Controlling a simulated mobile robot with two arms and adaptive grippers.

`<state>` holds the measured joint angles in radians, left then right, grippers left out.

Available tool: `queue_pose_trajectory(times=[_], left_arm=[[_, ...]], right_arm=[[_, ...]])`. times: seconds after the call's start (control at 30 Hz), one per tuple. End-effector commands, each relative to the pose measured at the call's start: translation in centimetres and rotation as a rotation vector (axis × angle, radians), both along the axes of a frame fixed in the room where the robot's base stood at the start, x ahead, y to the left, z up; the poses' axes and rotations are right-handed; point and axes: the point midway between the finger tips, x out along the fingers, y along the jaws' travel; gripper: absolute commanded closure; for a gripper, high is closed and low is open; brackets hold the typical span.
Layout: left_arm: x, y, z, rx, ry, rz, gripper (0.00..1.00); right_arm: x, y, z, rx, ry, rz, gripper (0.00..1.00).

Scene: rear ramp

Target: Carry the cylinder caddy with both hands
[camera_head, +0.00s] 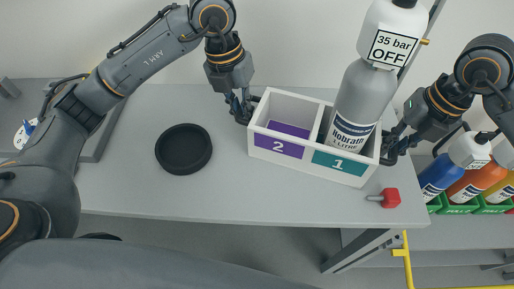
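The white cylinder caddy (310,156) is on or just above the grey table's right part; I cannot tell if it touches. Its left compartment, with a purple label 2 (278,146), shows a purple inside and no cylinder. A grey cylinder (362,95) with a white top and a "35 bar OFF" sign stands in the right compartment, behind the teal label 1 (339,164). My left gripper (241,108) is at the caddy's left end and my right gripper (388,149) at its right end. Both seem to meet the end walls; their finger closure is unclear.
A black round dish (183,149) lies on the table (140,190) left of the caddy. A red knobbed part (389,198) lies near the right front edge. Blue and orange cylinders (440,176) stand in green holders at the right. A yellow rail (407,262) is below right.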

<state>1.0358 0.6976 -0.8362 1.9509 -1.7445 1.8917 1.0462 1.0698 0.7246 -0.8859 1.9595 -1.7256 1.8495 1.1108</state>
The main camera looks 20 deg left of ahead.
Motion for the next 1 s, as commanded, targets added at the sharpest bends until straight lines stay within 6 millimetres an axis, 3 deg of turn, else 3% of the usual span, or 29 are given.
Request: queue_pose_trajectory(times=[0.03,0.1,0.13,0.67,1.0], left_arm=[[0.0,0.4,-0.1,0.010,0.003,0.006,0.82],[0.0,0.3,-0.1,0.009,0.004,0.004,0.68],[0.0,0.3,-0.1,0.008,0.004,0.004,0.67],[0.0,0.0,0.4,0.001,0.000,0.000,0.67],[0.0,0.0,3.5,0.000,0.000,0.000,0.67]], right_arm=[[0.1,-0.4,0.0,-0.008,-0.001,-0.006,0.82],[0.1,-0.3,0.0,-0.007,0.000,-0.006,0.68],[0.1,-0.3,0.0,-0.007,0.000,-0.005,0.67],[0.0,0.0,0.4,0.000,0.000,0.000,0.67],[0.0,0.0,3.5,0.001,0.000,0.000,0.67]])
